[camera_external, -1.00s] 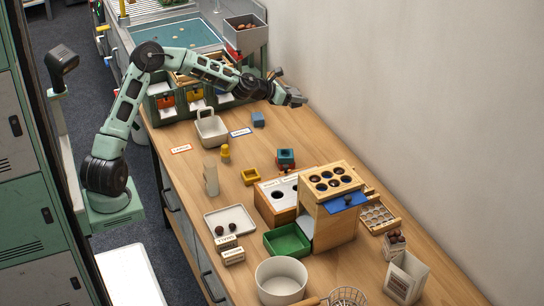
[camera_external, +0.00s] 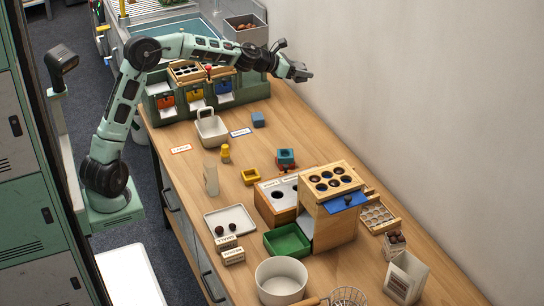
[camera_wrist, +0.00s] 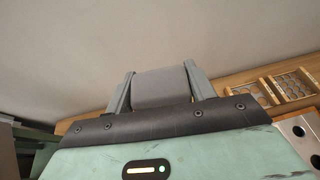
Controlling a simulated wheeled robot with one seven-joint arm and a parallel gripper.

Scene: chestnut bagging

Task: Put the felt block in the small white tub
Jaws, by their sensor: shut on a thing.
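My gripper (camera_external: 302,74) is raised over the far part of the table near the wall. In the wrist view, my gripper (camera_wrist: 160,84) is shut on a plain grey block, the felt block (camera_wrist: 161,87), which sits between both fingers. In the external view the block is too small to tell from the fingertips. A small white tub (camera_external: 211,130) with an upright handle stands on the table, below and left of my gripper in the picture. The tub is clear of the gripper. A larger round white pot (camera_external: 281,282) stands at the near end.
A blue block (camera_external: 258,119), a yellow peg (camera_external: 225,154) and two label cards lie around the tub. A green dispenser rack (camera_external: 215,98) stands behind it. A wooden box with holes (camera_external: 331,207), a green tray (camera_external: 287,241) and a white tray (camera_external: 231,219) fill the nearer table.

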